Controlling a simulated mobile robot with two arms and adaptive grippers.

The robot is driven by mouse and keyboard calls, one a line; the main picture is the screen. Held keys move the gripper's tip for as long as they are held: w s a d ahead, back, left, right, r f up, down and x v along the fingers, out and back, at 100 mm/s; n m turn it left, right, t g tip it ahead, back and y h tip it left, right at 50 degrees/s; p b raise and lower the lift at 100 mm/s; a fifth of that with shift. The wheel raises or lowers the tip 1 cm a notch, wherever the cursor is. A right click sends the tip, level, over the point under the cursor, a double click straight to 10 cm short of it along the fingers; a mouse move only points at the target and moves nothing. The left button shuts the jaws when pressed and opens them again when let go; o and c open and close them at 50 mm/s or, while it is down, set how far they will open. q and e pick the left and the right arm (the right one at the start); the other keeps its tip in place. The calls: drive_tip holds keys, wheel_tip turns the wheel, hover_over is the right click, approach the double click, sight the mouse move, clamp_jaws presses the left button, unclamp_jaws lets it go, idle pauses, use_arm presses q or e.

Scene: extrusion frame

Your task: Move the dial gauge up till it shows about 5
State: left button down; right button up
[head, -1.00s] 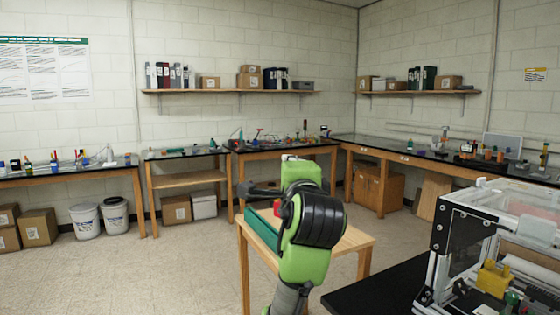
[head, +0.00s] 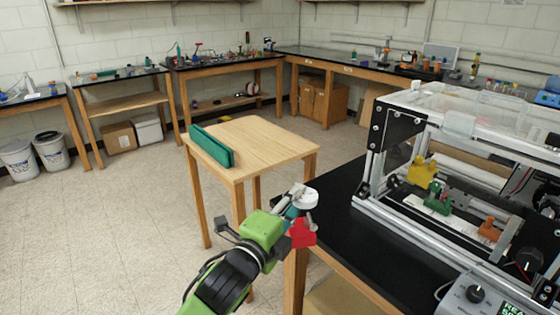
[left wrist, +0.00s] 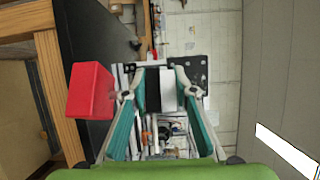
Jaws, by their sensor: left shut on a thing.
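My left gripper (head: 292,211) is low in the middle of the head view, between the wooden table and the black bench. Its teal fingers are shut on a small part with a white round piece (head: 304,200) on top, which may be the dial gauge; no face or reading shows. A red block (head: 302,234) is just below the white piece. In the left wrist view, a black and white part (left wrist: 160,90) sits between the fingers and the red block (left wrist: 90,90) is to their left; I cannot tell if they are joined. My right gripper is not in view.
The extrusion frame (head: 378,215) stands on the black bench (head: 345,225) at right, with yellow (head: 422,172), green and orange parts inside. A control box with a knob (head: 475,293) and display is in front. A wooden table (head: 260,145) bears a green case (head: 212,147). Open floor lies left.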

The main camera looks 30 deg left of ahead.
sight(304, 245)
use_arm(q)
drive_tip(key=s+d+f+h, duration=0.1)
drive_tip(key=f, duration=0.1)
drive_tip(key=s+d+f+m+h, duration=0.1)
drive_tip(key=s+d+f, duration=0.1)
drive_tip(key=s+d+f+m+h, duration=0.1)
drive_tip(key=s+d+f+h, duration=0.1)
drive_tip(key=shift+d, duration=0.1)
drive_tip(key=s+d+f+y, duration=0.1)
drive_tip(key=s+d+f, duration=0.1)
drive_tip(key=s+d, duration=0.2)
drive_tip(key=shift+s+d+n, duration=0.15)
drive_tip(key=shift+s+n, duration=0.15)
drive_tip(key=shift+s, duration=0.35)
drive_tip(key=shift+w+y, duration=0.1)
drive_tip(key=shift+y, duration=0.4)
